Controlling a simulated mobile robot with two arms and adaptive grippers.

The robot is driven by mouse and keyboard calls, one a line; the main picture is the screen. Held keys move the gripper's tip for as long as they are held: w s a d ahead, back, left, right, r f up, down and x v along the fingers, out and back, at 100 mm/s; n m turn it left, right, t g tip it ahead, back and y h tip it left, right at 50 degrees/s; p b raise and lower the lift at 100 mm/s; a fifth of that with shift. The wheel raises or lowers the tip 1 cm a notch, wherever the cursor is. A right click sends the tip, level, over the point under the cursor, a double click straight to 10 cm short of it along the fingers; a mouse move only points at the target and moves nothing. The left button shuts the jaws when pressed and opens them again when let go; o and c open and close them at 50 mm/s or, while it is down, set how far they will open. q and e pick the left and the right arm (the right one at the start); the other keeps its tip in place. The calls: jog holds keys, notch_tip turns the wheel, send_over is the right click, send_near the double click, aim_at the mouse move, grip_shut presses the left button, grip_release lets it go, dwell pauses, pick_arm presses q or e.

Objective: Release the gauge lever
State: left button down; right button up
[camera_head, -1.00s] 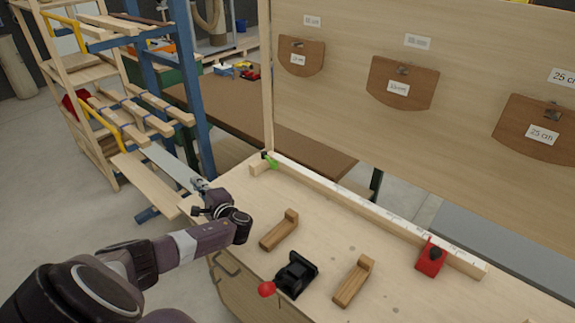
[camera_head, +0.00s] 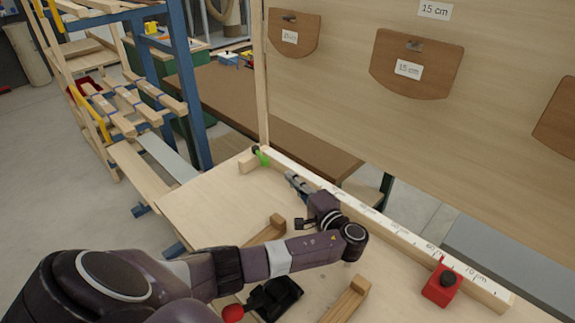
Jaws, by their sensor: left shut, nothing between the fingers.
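A ruled fence (camera_head: 385,222) runs along the back of the workbench. A red block with a black knob (camera_head: 441,286) sits against its right part. A small green piece (camera_head: 263,157) is at its left end. A black device with a red ball-ended lever (camera_head: 272,297) stands near the front, partly hidden by my left arm. I cannot tell which of these is the gauge lever. My left gripper (camera_head: 294,181) is shut and empty over the bench, close to the fence, right of the green piece and well left of the red block. My right gripper is out of view.
Two wooden L-shaped pieces lie on the bench, one (camera_head: 268,230) partly behind my left arm and one (camera_head: 346,300) at the front. A board with brown hanging templates (camera_head: 416,66) stands behind the fence. A timber rack (camera_head: 110,100) is at the left.

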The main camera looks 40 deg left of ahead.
pick_arm(q)
jog(key=shift+d+f, duration=0.25)
jog(key=shift+f, duration=0.2)
jog(key=shift+d, duration=0.1)
jog(key=shift+w+a+b, duration=0.1)
jog(key=shift+a+b, duration=0.1)
jog(key=shift+b, duration=0.1)
jog(key=shift+b+x, duration=0.45)
jog(key=shift+x, duration=0.65)
jog(key=b, duration=0.2)
send_near(260, 155)
jog(key=w, duration=0.2)
jog(key=shift+w+a, duration=0.2)
jog(key=shift+w, duration=0.1)
jog(key=shift+x, duration=0.8)
jog(key=shift+r, duration=0.2)
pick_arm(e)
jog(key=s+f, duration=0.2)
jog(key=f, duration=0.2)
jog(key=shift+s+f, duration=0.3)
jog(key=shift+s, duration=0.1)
